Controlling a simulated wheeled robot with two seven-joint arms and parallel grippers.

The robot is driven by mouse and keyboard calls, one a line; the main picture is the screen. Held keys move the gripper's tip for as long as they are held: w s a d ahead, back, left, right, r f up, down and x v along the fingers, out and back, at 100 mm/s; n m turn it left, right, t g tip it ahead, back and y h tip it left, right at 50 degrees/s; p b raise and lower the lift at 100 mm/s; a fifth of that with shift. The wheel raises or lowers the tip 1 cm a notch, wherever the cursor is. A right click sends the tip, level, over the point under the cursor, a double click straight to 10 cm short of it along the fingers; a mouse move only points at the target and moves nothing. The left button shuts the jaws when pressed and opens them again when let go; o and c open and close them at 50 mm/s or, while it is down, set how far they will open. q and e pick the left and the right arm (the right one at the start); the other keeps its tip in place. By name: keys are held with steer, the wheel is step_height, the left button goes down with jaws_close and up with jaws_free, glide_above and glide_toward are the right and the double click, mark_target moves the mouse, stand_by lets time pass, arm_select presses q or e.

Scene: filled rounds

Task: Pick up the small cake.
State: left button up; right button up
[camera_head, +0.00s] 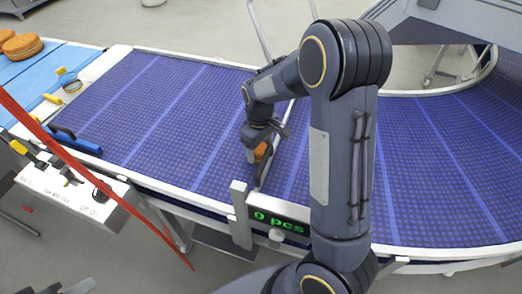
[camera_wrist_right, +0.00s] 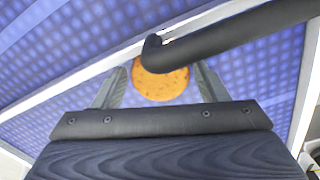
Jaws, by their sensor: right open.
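The small cake (camera_wrist_right: 160,84) is round and golden brown. In the right wrist view it lies on the blue conveyor between the two fingers of my right gripper (camera_wrist_right: 158,88), which is open. A dark bar crosses close to the cake's upper edge and hides a little of it. In the head view the cake (camera_head: 261,151) is mostly hidden beside my right gripper (camera_head: 262,150), which is low over the belt by the guide rail. I cannot tell whether a finger touches the cake. My left gripper is not clearly visible.
The blue conveyor belt (camera_head: 160,105) curves away to the right. A thin guide rail (camera_head: 277,150) crosses it by the cake, above a counter display (camera_head: 280,221) reading 0 pcs. Larger round cakes (camera_head: 22,45) sit at far left. A red cable (camera_head: 90,175) hangs at the left front.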

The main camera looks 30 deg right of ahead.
steer(key=shift+f, duration=0.95)
steer(key=shift+c, duration=0.2)
steer(key=c, duration=0.4)
